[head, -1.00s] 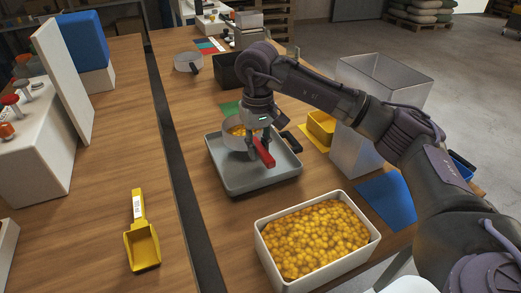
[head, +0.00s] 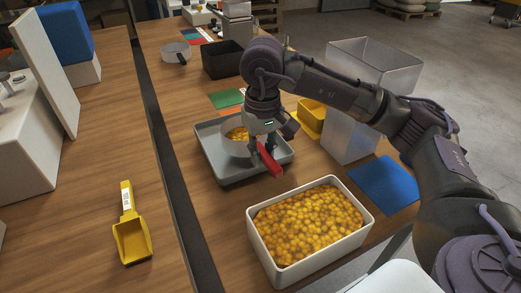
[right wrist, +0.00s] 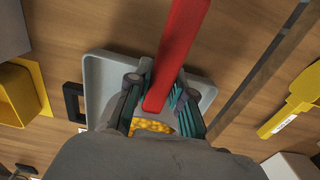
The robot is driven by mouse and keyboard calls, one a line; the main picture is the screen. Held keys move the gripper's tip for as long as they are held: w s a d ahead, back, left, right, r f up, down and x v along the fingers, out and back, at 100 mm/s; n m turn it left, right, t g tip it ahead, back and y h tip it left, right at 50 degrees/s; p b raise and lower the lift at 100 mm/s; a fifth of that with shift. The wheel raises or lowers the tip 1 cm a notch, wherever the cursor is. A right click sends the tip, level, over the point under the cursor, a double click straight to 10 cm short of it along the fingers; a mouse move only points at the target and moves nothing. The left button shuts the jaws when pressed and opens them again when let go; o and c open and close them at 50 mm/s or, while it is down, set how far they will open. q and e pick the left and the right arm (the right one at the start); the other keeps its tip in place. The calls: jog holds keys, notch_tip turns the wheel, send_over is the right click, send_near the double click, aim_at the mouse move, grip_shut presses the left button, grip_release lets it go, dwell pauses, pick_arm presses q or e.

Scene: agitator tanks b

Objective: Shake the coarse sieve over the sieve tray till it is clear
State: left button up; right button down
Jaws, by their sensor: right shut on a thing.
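The coarse sieve (head: 234,149), round and pale with a red handle (head: 268,160), is over the grey sieve tray (head: 210,165) in the head view. Yellow-orange pieces (head: 238,134) show in it. My right gripper (head: 262,147) points down and is shut on the red handle. In the right wrist view the handle (right wrist: 180,45) runs between the fingers (right wrist: 160,95), with the tray (right wrist: 105,70) behind and some yellow pieces (right wrist: 150,126) below. My arm and gripper hide part of the sieve; its gap to the tray is unclear. My left gripper is out of view.
A white bin (head: 260,255) full of yellow-orange pieces stands in front of the tray. A yellow scoop (head: 131,238) lies on the left table. A clear box (head: 350,135), yellow container (head: 309,117) and black bin (head: 222,59) stand nearby. Another sieve (head: 176,52) is farther back.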

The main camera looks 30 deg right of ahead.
jog(key=shift+w+r, duration=0.1)
jog(key=shift+w+r+p, duration=0.25)
jog(key=shift+w+r, duration=0.25)
jog(key=shift+w, duration=0.35)
jog(key=shift+w+r+p, duration=0.2)
jog(key=shift+w+r, duration=0.25)
jog(key=shift+w, duration=0.4)
jog(key=shift+r, duration=0.1)
